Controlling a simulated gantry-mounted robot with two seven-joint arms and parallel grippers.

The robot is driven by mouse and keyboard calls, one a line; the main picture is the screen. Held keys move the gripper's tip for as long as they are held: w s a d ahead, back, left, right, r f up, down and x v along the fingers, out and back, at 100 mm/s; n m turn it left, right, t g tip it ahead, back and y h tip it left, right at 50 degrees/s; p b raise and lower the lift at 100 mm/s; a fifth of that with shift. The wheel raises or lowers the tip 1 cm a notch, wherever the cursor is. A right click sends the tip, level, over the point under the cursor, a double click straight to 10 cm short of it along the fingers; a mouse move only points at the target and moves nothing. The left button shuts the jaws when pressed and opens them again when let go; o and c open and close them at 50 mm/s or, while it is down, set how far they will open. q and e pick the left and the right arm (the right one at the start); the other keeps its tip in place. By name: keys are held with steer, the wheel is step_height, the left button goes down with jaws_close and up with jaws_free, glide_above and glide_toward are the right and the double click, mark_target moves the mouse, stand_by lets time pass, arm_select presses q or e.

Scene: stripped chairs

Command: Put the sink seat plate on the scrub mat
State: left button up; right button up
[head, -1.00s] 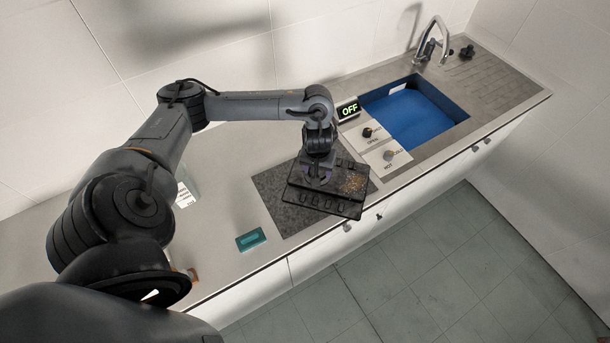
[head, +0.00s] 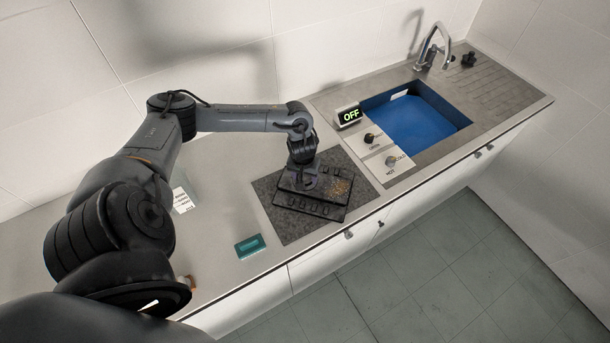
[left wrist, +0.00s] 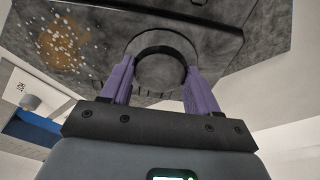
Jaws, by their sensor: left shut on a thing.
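The sink seat plate (head: 335,191) is a dark, flat plate with a speckled brown stain and a row of small raised shapes along its front side. My left gripper (head: 303,181) points down and is shut on a dark round grip on the plate. In the left wrist view the purple fingers (left wrist: 160,75) close on both sides of this grip, and the stained plate (left wrist: 62,42) shows beyond. The scrub mat (head: 287,226) is a dark grey mottled sheet on the counter. The plate lies over its middle; I cannot tell whether it touches. My right gripper is not in view.
A teal block (head: 250,246) and a white labelled item (head: 183,199) are left of the mat. Right of it are a knob panel (head: 388,166), an OFF display (head: 349,114), a blue sink (head: 415,118) and a tap (head: 432,48). The counter's front edge is close.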

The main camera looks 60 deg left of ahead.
arm_select(q)
steer(key=shift+f, duration=0.15)
steer(key=o, duration=1.4)
step_height(320, 180, up, 11)
steer(key=d, duration=0.1)
steer(key=w+d+f+m+t+h, duration=0.1)
steer(key=d+m+t, duration=0.15)
steer(key=d, duration=0.75)
steer(key=d+f+m+t+h+p, duration=0.15)
steer(key=d+m, duration=0.25)
steer(key=d, duration=0.5)
steer(key=w+d+f+m+t+h+b, duration=0.15)
steer(key=d+m, duration=0.25)
steer(key=d, duration=0.6)
steer(key=s+r+m+g+y+p, duration=0.1)
steer(key=s+g+y, duration=0.1)
steer(key=s, duration=1.2)
steer(key=shift+a+g+y, duration=0.3)
steer(key=shift+a+g, duration=0.1)
steer(key=shift+g, duration=0.05)
